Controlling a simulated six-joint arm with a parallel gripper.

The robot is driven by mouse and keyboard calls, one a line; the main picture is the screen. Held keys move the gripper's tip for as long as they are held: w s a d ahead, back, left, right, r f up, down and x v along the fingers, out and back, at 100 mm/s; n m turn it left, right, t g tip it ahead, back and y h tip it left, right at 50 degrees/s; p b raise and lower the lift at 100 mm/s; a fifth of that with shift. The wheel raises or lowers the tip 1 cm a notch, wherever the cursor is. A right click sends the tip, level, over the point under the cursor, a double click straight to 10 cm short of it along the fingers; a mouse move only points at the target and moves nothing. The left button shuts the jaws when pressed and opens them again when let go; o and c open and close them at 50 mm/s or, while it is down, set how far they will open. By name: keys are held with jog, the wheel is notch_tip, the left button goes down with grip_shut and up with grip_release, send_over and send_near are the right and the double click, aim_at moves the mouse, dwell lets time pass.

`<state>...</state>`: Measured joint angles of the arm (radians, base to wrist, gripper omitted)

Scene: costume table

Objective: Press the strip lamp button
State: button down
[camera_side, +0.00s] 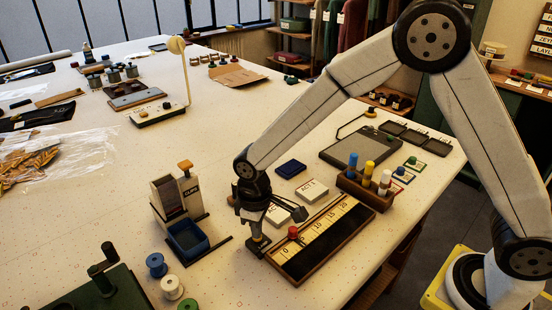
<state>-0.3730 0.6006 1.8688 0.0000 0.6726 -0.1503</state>
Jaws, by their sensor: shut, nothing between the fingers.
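My gripper (257,241) is shut and empty, pointing down at the left end of a dark wooden tray with a numbered strip (322,238). I cannot tell whether the fingertips touch the surface there. A red knob (293,232) stands on the strip just right of my gripper. No strip lamp button can be made out for certain.
A dispenser with a blue bin (187,240) stands close left of my gripper. Thread spools (172,287) lie in front of it. ACT cards (311,189) and a dark blue box (291,168) lie behind the tray. A peg holder (365,190) stands right. The table's middle (225,125) is mostly clear.

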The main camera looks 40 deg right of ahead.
dwell(0.4)
jog(key=shift+r, duration=3.7)
jog(key=shift+d, duration=0.1)
jog(key=s+d+m, duration=0.2)
jog(key=s+d, duration=0.2)
jog(key=d, duration=0.1)
jog(key=s+d+f+m+t, duration=0.1)
jog(key=s+d, duration=0.3)
jog(key=d, duration=0.1)
jog(key=s+d+m+t, duration=0.1)
jog(key=s+d+m, duration=0.1)
jog(key=d, duration=0.3)
jog(key=shift+s+d+f+m, duration=0.1)
jog(key=shift+s+f+m, duration=0.05)
jog(key=shift+s, duration=0.3)
jog(key=shift+s+f+m, duration=0.1)
jog(key=shift+s+m, duration=0.05)
jog(key=shift+s, duration=0.3)
jog(key=shift+s+d+f+t, duration=0.15)
jog(key=shift+s+d+t, duration=0.2)
jog(key=shift+s, duration=0.15)
